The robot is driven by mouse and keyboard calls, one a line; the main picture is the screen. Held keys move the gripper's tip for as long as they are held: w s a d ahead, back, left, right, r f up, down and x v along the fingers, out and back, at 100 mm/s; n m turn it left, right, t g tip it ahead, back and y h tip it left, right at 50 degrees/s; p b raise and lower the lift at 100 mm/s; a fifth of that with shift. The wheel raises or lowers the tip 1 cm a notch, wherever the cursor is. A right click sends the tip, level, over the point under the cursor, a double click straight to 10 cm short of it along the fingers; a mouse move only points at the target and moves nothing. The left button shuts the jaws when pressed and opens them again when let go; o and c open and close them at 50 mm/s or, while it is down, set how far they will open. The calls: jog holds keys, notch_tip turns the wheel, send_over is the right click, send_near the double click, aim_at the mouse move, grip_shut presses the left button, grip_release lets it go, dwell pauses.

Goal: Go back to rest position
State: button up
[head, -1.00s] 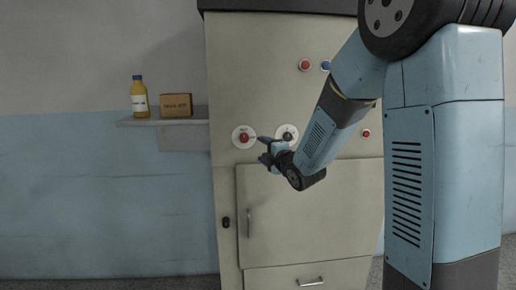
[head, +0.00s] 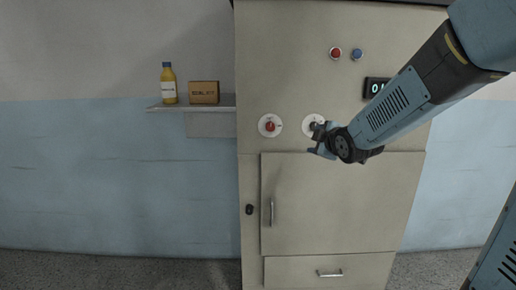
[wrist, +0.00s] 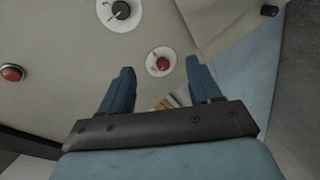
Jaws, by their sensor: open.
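My gripper (head: 318,140) is at the end of my arm, in front of the cream cabinet (head: 250,80). In the head view it overlaps the dark knob on a white disc (head: 308,123). In the wrist view my gripper (wrist: 160,66) is open, with two blue fingers apart. A red button on a white disc (wrist: 163,63) shows between the fingertips, and the dark knob (wrist: 120,10) is at the top. I see nothing clearly held; a small white and orange patch lies behind the fingers, and I cannot tell what it is.
A wall shelf (head: 160,108) at left holds a yellow bottle (head: 169,86) and a brown box (head: 204,92). The cabinet has a door handle (head: 271,213), a drawer (head: 300,270) and a dark display (head: 377,87). Floor (head: 130,270) at lower left is clear.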

jog(key=s+d+m+g+h, duration=0.1)
jog(key=s+m+g, duration=0.3)
jog(key=s, duration=1.1)
jog(key=s+d+f+m+g+h, duration=0.1)
jog(key=s+d+m+g, duration=0.3)
jog(key=s+m, duration=0.7)
jog(key=s, duration=0.4)
jog(key=shift+f+g+h, duration=0.15)
jog(key=shift+g+h, duration=0.15)
jog(key=shift+g, duration=0.1)
